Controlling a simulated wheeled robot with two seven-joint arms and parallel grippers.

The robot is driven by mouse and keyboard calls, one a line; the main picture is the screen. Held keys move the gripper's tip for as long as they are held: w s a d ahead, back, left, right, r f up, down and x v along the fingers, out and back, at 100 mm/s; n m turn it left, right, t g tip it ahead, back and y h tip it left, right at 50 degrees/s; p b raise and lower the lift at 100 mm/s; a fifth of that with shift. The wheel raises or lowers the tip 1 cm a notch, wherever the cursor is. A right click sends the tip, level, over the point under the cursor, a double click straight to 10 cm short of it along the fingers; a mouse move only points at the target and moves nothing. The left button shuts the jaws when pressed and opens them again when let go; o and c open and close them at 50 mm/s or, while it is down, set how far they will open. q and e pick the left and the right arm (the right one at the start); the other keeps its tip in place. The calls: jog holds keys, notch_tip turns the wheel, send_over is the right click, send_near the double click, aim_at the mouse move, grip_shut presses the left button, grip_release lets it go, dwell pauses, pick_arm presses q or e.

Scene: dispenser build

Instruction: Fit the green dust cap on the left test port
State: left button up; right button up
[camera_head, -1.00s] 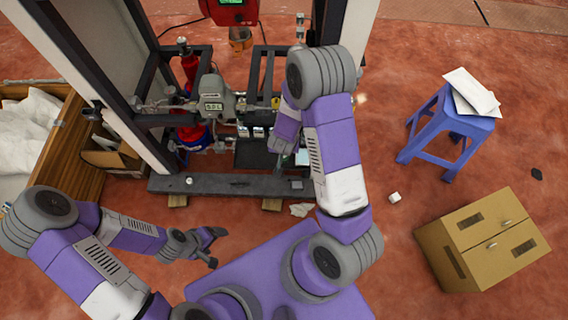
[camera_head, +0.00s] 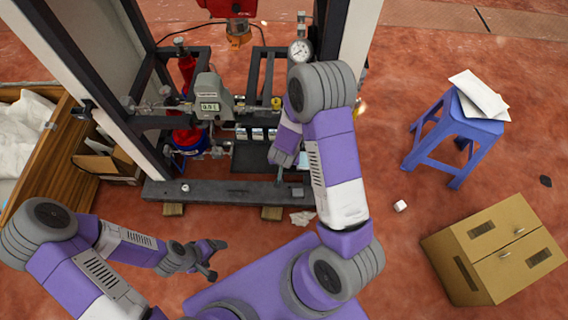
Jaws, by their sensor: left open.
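My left gripper (camera_head: 211,258) is open and empty in front of the black frame, low at the left of centre. My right gripper (camera_head: 281,172) points down at the front right of the frame, above the front beam (camera_head: 235,191). Its fingers are too small and partly hidden to tell if they hold anything. A small pale green patch (camera_head: 303,160) shows beside the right gripper; I cannot tell if it is the dust cap. I cannot make out the left test port. A pipe line with a grey meter (camera_head: 209,95) and a yellow fitting (camera_head: 276,103) crosses the frame.
A round gauge (camera_head: 300,50) and red cylinder (camera_head: 187,70) are on the frame. A wooden crate (camera_head: 50,140) stands left. A blue stool (camera_head: 455,130) and a cardboard box (camera_head: 495,250) stand right. A small white block (camera_head: 400,206) lies on open red floor.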

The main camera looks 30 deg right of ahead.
jog(key=shift+c, duration=0.4)
jog(key=c, duration=0.9)
jog(key=shift+r+p, duration=2.85)
jog(key=shift+s+a+f, duration=0.1)
